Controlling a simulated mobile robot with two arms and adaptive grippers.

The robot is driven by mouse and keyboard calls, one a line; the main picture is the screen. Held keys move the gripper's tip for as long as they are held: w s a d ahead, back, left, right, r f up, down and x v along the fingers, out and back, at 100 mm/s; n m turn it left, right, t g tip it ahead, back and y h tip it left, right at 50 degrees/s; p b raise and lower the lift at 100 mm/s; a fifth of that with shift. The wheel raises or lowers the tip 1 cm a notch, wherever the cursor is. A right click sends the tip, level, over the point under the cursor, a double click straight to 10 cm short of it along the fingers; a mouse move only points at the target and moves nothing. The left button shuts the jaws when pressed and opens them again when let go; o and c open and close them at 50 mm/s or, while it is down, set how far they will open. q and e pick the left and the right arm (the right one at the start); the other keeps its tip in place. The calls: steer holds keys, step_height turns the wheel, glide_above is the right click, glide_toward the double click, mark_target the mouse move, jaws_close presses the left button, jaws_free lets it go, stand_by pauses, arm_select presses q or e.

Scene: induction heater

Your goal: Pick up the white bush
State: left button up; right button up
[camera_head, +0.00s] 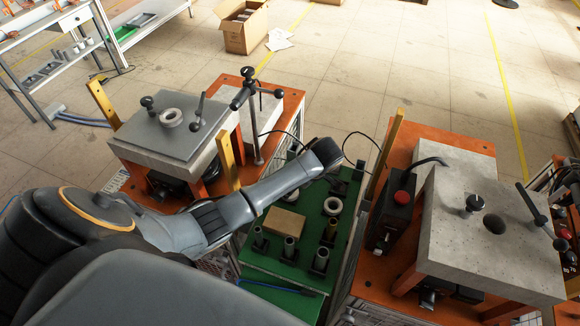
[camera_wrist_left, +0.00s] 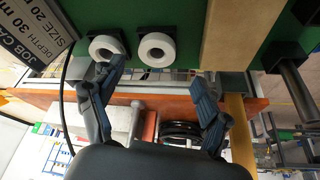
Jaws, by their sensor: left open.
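Two white ring-shaped bushes stand side by side on the green board in the left wrist view: a left one (camera_wrist_left: 105,47) and a right one (camera_wrist_left: 156,50). I cannot tell which is the task's white bush. In the head view my arm's end hides the gripper. My right gripper is not in view.
Several dark upright cylinders and a tan block (camera_head: 285,222) share the green board. A left machine with a grey plate (camera_head: 165,140) carries another pale ring (camera_head: 171,117). An orange table (camera_head: 440,140) with a grey block stands at right. Yellow posts rise beside the board.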

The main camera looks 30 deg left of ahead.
arm_select(q)
steer(key=shift+w+a+f, duration=0.25)
steer(key=shift+w+f, duration=0.05)
steer(key=shift+f, duration=0.4)
steer(key=shift+s+a+f+p, duration=0.1)
steer(key=shift+a+f+p, duration=0.25)
steer(key=shift+f+p, duration=0.15)
steer(key=x, duration=0.3)
steer(key=shift+f, duration=0.1)
steer(key=shift+a+f, duration=0.1)
steer(key=shift+f, duration=0.2)
steer(key=shift+c, duration=0.5)
steer(key=shift+r, duration=0.1)
steer(key=c, duration=1.3)
